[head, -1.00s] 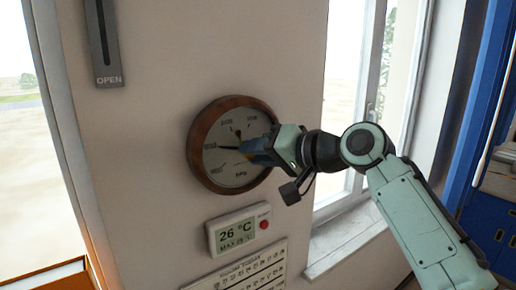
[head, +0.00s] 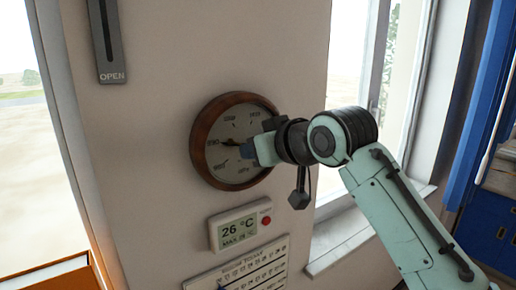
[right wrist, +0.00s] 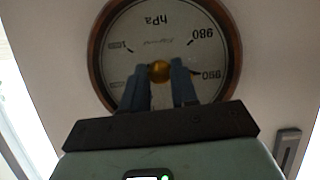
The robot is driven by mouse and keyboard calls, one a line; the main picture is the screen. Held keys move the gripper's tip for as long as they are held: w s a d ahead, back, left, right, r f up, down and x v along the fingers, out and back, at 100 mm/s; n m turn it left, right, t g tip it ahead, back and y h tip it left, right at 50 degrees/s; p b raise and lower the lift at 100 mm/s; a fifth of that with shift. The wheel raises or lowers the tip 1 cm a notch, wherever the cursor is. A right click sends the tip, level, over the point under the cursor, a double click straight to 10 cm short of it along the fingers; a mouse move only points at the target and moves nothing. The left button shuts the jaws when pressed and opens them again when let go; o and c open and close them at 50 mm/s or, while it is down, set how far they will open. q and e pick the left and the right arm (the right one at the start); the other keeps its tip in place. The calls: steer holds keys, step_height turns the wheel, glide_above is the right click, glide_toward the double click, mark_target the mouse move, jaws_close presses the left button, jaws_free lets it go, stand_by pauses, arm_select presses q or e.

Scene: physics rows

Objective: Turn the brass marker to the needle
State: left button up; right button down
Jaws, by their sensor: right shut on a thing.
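The round barometer (head: 203,165) hangs on the wall with a brown wooden rim and a pale dial marked hPa. It also shows upside down in the right wrist view (right wrist: 101,50). Its dark needle (head: 231,143) points left in the head view. My right gripper (right wrist: 160,82) is shut on the brass knob (right wrist: 159,71) at the dial's middle. The brass marker does not show apart from the needle; the fingers or the needle may cover it. My right gripper (head: 250,149) covers the dial's right side in the head view. My left gripper is not in view.
A small thermometer display (head: 238,227) with a red button and a printed calendar sheet (head: 255,268) are on the wall below. A grey slot plate marked OPEN (head: 110,60) is at upper left. Windows flank the wall section.

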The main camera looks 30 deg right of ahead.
steer(key=shift+n+h, duration=0.4)
steer(key=shift+n, duration=0.2)
steer(key=shift+f, duration=0.1)
steer(key=c, duration=0.9)
jaws_free()
steer(key=shift+o, duration=0.2)
steer(key=v, duration=1.3)
steer(key=shift+s, duration=0.2)
steer(key=shift+a, duration=0.1)
